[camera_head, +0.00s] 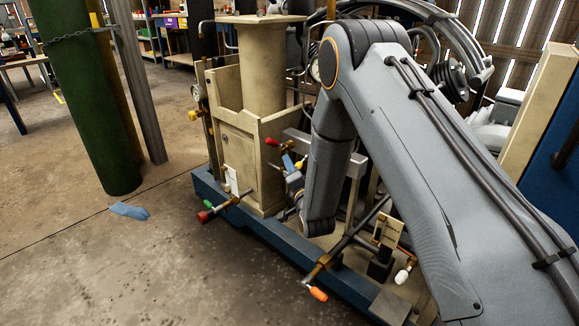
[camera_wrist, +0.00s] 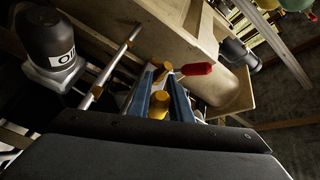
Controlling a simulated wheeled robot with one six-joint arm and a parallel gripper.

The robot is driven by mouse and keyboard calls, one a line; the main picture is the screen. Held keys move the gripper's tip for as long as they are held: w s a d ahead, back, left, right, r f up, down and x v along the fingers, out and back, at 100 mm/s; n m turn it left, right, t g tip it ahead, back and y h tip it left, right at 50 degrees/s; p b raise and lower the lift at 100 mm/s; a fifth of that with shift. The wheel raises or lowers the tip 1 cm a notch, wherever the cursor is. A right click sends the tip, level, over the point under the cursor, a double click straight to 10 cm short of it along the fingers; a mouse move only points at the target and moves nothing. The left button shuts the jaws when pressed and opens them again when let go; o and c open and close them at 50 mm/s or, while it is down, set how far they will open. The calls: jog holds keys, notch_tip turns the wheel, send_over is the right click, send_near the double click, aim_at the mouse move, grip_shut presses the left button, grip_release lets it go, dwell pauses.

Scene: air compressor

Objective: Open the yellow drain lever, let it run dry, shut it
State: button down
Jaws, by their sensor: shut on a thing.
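In the wrist view, my gripper (camera_wrist: 161,88) has its two blue fingers closed in around a yellow rounded piece (camera_wrist: 158,104), which looks like the yellow drain lever's grip. A brass-coloured fitting (camera_wrist: 163,66) shows just past the fingertips. In the head view, a small yellow piece (camera_head: 300,164) shows beside my wrist, low on the compressor. My arm hides most of the gripper and valve there. Whether the valve is open or shut cannot be told, and no water is visible.
A red handle (camera_wrist: 195,69) sits close right of the fingers; it also shows in the head view (camera_head: 272,142). Red (camera_head: 204,216) and orange (camera_head: 317,293) handles stick out over the blue base frame. Open floor lies left.

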jog(key=shift+w+d+f+n+t, duration=0.15)
jog(key=shift+f+n+t, duration=0.15)
jog(key=shift+n, duration=0.4)
jog(key=c, duration=1.6)
grip_release()
jog(key=p+v, duration=0.1)
jog(key=v, duration=0.6)
jog(key=shift+s+d, duration=0.2)
jog(key=shift+s, duration=0.15)
